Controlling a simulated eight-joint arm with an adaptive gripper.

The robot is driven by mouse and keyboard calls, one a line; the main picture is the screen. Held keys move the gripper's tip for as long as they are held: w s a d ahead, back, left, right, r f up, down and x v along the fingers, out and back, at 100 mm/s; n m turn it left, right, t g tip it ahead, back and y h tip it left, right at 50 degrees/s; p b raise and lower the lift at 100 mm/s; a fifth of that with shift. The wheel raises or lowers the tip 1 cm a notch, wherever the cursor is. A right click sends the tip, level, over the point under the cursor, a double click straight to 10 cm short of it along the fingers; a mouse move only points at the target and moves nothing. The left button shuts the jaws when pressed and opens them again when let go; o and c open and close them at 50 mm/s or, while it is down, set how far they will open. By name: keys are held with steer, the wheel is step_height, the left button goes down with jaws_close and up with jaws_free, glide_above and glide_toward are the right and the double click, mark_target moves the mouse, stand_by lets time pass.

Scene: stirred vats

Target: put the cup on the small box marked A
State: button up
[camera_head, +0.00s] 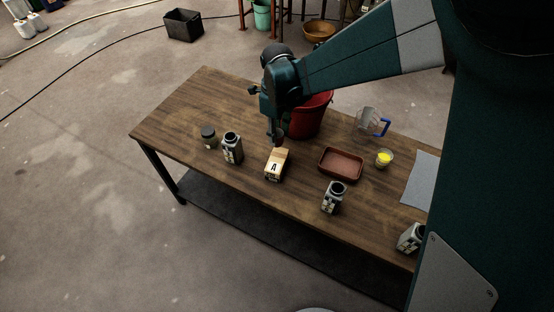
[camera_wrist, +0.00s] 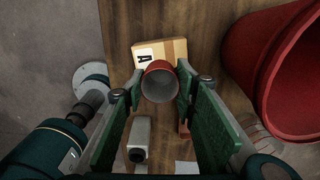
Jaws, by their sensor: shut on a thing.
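A small cup (camera_wrist: 159,84), red-brown outside and grey inside, sits between the two fingers of my gripper (camera_wrist: 160,88) in the wrist view. My gripper is shut on it. The small cardboard box marked A (camera_wrist: 177,49) shows just beyond the cup, which overlaps its edge. In the head view the box (camera_head: 278,164) stands on the wooden table (camera_head: 185,105), and my gripper (camera_head: 275,132) is at its far end. The cup is small and dark there, and I cannot tell whether it touches the box.
A red bucket (camera_head: 308,118) stands close behind my gripper. A jar (camera_head: 208,136) and a grey canister (camera_head: 232,150) stand left of the box.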

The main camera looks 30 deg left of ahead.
steer(key=shift+f, duration=0.15)
steer(key=shift+f, duration=3)
steer(key=shift+f, duration=0.15)
steer(key=shift+f+b, duration=0.35)
steer(key=shift+f, duration=1.35)
steer(key=shift+f, duration=0.25)
steer(key=o, duration=0.8)
steer(key=shift+r, duration=0.1)
steer(key=shift+c, duration=0.2)
steer(key=shift+r, duration=0.1)
steer(key=shift+r+p, duration=0.45)
steer(key=shift+r, duration=5.6)
